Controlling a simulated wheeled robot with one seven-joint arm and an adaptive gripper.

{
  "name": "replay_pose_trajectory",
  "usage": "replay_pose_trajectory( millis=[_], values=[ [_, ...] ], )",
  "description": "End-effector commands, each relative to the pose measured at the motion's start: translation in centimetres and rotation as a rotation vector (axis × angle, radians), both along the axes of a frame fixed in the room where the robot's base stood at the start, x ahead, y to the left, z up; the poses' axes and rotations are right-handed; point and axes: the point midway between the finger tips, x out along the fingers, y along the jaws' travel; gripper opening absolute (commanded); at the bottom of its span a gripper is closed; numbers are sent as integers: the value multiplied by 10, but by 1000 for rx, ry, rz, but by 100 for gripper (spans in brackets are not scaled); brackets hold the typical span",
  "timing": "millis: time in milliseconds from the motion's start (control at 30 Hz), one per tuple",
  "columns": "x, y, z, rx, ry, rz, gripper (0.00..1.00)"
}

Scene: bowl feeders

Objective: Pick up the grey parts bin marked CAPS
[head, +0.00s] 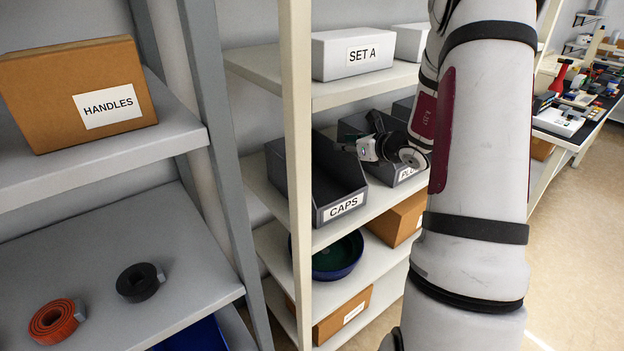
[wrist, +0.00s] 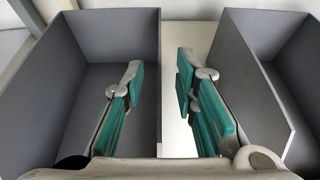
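The grey CAPS bin (head: 341,207) stands on the middle shelf, its white label facing front. My gripper (head: 362,147) is above its right side in the head view, partly hidden by my own arm. In the wrist view my gripper (wrist: 161,70) is open, with teal pads and nothing between them but a bin wall below. The left bin there, which looks like the CAPS bin (wrist: 110,45), has its right wall between the fingers. The left finger is over the bin's inside and the right finger over the gap. I cannot tell how far the fingertips are above the rim.
A second grey bin (head: 408,174) with a partly hidden label stands to the right; its wall (wrist: 250,75) is close to my right finger. A shelf post (head: 298,150) is at the left. The SET A box (head: 352,68) is on the shelf above; a blue bowl (head: 338,262) is below.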

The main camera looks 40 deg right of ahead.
Motion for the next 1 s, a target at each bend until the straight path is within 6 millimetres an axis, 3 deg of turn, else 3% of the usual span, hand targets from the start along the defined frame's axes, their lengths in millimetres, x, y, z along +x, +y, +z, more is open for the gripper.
replay_pose_trajectory(
  millis=[233,533,567,667,1000],
  values=[
    [29,0,-18,0,0,2,27],
    [34,0,-20,-1,0,1,27],
    [34,0,-20,-1,0,1,24],
    [34,0,-19,-1,0,1,2],
    [34,0,-19,0,-2,1,0]
  ],
)
